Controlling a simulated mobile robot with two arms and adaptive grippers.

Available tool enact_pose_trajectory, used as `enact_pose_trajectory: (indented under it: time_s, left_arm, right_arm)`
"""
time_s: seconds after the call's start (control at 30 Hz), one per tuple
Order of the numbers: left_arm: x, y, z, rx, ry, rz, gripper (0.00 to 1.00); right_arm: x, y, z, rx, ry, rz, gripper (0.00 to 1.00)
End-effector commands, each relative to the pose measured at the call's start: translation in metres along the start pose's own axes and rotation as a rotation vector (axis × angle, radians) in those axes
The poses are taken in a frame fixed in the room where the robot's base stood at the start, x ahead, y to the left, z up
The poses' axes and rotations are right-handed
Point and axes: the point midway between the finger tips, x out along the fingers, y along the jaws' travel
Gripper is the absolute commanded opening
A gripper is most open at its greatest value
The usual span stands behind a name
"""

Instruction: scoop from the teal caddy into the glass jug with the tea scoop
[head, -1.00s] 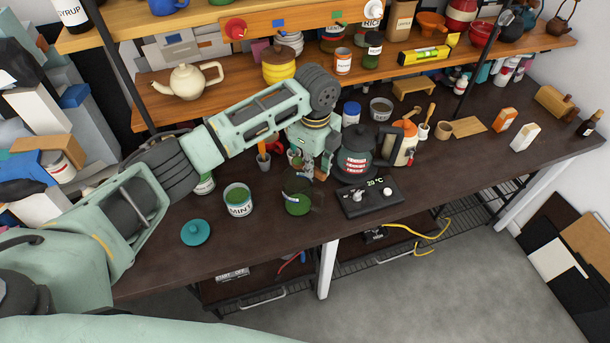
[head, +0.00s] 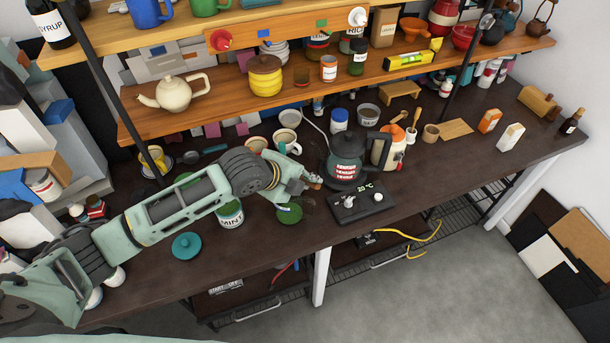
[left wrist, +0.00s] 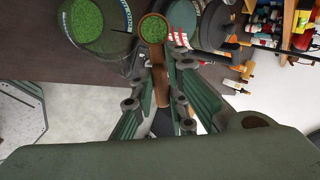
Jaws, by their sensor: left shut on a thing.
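My left gripper (head: 312,181) is shut on the brown handle of the tea scoop (left wrist: 155,32), and the scoop's round bowl is full of green bits in the left wrist view. A clear vessel with green contents, apparently the glass jug (head: 289,213), stands on the counter just below the gripper; it seems to show beside the scoop in the left wrist view (left wrist: 95,22). A can marked MINT (head: 231,215), apparently the caddy, is partly hidden behind my left arm. A teal lid (head: 187,246) lies left of it. My right gripper is out of view.
A dark kettle (head: 346,160) and a black control panel (head: 361,203) stand right of the jug. Cups (head: 287,140) stand behind my arm. The counter's front edge is close to the jug.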

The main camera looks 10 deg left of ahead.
Motion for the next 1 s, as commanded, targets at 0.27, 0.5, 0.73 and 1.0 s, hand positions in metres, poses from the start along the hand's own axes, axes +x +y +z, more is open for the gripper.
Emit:
enact_pose_trajectory:
  time_s: [0.27,0.5,0.73,1.0]
  left_arm:
    - [0.003,0.013,0.0,-0.029,0.018,-0.242,0.0]
    - [0.009,0.019,0.001,-0.034,0.024,-0.357,0.0]
    - [0.009,0.022,0.002,-0.042,0.03,-0.439,0.0]
    - [0.01,0.025,0.002,-0.052,0.034,-0.538,0.0]
  right_arm:
    - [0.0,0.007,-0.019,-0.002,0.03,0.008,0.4]
    - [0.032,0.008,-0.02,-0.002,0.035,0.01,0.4]
    - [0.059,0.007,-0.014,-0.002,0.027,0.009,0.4]
    - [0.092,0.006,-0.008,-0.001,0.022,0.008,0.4]
